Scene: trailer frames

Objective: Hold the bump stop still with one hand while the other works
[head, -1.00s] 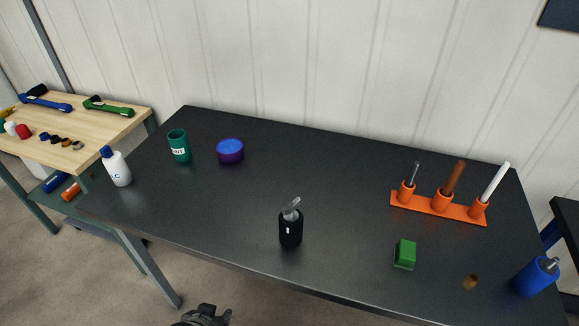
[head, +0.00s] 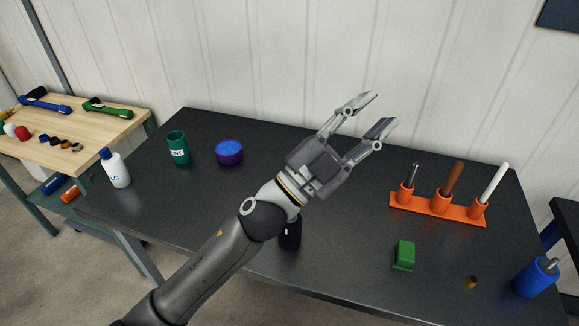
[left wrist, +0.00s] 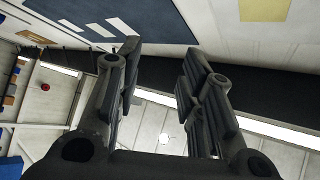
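No part is clearly marked as the bump stop, so I cannot tell which it is. A black cylinder (head: 290,236) stands near the table's front edge; my left arm hides its top. A blue cylinder (head: 532,279) with a metal pin stands at the front right corner. A green block (head: 404,255) and a small brass piece (head: 471,282) lie between them. My left gripper (head: 380,110) is raised above the table, open and empty, fingers pointing up and right. In the left wrist view its spread fingers (left wrist: 158,65) hold nothing. My right gripper is not in view.
An orange rack (head: 438,208) with three upright tools stands at the right. A white bottle (head: 116,169), a green cup (head: 178,148) and a purple-blue round container (head: 229,152) stand at the left. The black table's middle is bare. A wooden bench (head: 75,125) stands beyond.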

